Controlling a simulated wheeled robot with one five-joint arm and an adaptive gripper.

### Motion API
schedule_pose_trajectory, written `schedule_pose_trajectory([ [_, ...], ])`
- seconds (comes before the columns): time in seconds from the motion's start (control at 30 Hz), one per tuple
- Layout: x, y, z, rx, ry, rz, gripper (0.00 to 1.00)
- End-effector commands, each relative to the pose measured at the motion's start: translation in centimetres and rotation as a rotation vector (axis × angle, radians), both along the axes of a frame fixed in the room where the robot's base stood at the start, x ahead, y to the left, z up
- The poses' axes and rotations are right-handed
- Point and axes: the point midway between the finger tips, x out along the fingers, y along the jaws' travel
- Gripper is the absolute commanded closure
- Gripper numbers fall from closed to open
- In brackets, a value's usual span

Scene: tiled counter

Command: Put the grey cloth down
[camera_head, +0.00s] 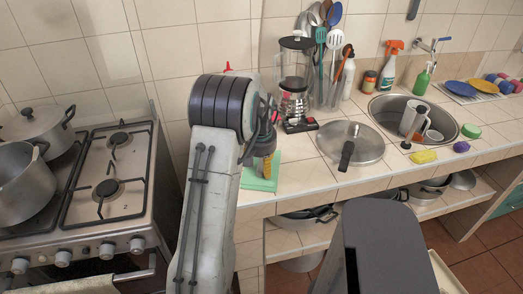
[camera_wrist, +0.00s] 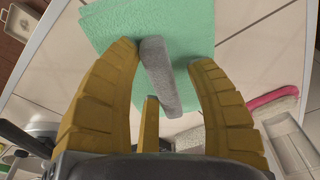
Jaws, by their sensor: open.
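The grey cloth (camera_wrist: 158,75) is a narrow, rough grey strip in the wrist view. It lies across the lower edge of a green cloth (camera_wrist: 107,32), between the spread fingers. My gripper (camera_wrist: 166,55) is open, with its yellow fingers apart on both sides of the grey cloth and clear space at each side. In the head view my gripper (camera_head: 264,165) is partly hidden behind my arm, above the green cloth (camera_head: 262,183) on the counter's left end. I cannot make out the grey cloth in the head view.
The stove with pots (camera_head: 25,180) stands left. A blender (camera_head: 296,85) and utensil holder (camera_head: 328,90) stand behind my gripper. A lid (camera_head: 365,148) and sink (camera_head: 385,105) are to the right. The wrist view shows a pink item (camera_wrist: 272,97) beside the right finger.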

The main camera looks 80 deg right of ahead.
Motion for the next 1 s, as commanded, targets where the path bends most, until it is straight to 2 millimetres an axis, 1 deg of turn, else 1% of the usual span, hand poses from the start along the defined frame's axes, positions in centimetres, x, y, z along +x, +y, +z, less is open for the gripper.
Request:
schedule_pose_trajectory([
  [0.27,0.0,0.6,4.6,-0.010,0.001,0.000,0.50],
  [0.33,0.0,0.7,5.2,-0.011,0.001,0.000,0.50],
  [0.5,0.0,1.2,7.8,-0.010,0.001,0.000,0.50],
  [0.63,0.0,1.6,9.5,-0.008,0.001,0.000,0.50],
  [0.8,0.0,1.8,10.9,-0.006,0.001,0.000,0.50],
  [1.0,0.0,2.0,11.5,-0.005,0.001,0.000,0.50],
])
